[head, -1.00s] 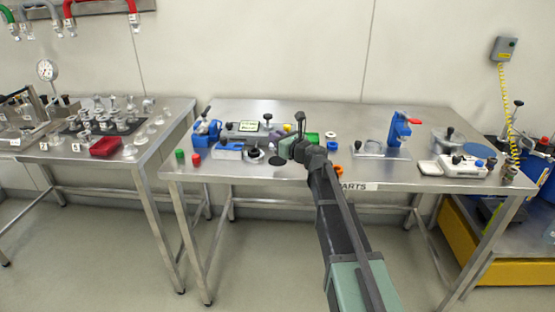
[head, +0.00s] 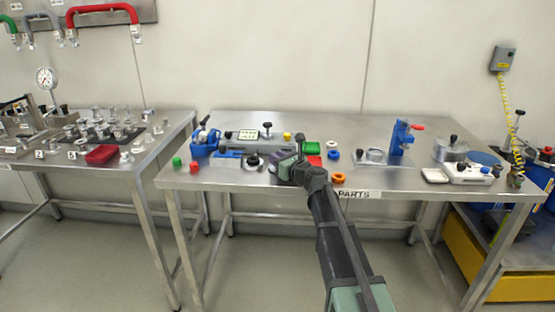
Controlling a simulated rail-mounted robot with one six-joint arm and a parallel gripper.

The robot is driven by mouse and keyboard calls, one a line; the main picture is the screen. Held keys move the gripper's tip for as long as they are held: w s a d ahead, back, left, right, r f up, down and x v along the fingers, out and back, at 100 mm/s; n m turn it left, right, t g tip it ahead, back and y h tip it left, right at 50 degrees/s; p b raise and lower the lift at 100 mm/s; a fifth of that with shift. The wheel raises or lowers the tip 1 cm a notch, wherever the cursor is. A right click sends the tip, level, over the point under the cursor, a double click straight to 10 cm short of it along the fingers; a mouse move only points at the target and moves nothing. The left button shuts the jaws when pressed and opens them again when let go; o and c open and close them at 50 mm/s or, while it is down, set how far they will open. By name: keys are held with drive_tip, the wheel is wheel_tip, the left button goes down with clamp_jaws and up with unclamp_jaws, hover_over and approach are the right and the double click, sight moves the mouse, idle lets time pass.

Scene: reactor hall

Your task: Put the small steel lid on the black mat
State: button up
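My gripper (head: 285,167) is low over the front middle of the parts table. Its fingertips are too small and dark to show whether they are open or shut, or whether anything is between them. A small round steel piece with a black knob (head: 253,161), which looks like the small steel lid, stands on the table just left of my gripper. The round black mat is not clearly visible now; my gripper covers the spot where a black disc showed earlier.
Blue fixtures (head: 205,143) stand at the left of the table (head: 350,120). A larger steel pot (head: 450,151) stands at the right. The table's back middle is clear.

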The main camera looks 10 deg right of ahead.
drive_tip(key=o, duration=0.4)
drive_tip(key=shift+c, duration=0.2)
drive_tip(key=shift+r, duration=0.1)
drive_tip(key=shift+s+d+r+p, duration=0.2)
drive_tip(key=shift+s+r+p, duration=0.25)
drive_tip(key=shift+r+p, duration=0.2)
drive_tip(key=v, duration=1.1)
drive_tip(key=shift+f, duration=0.1)
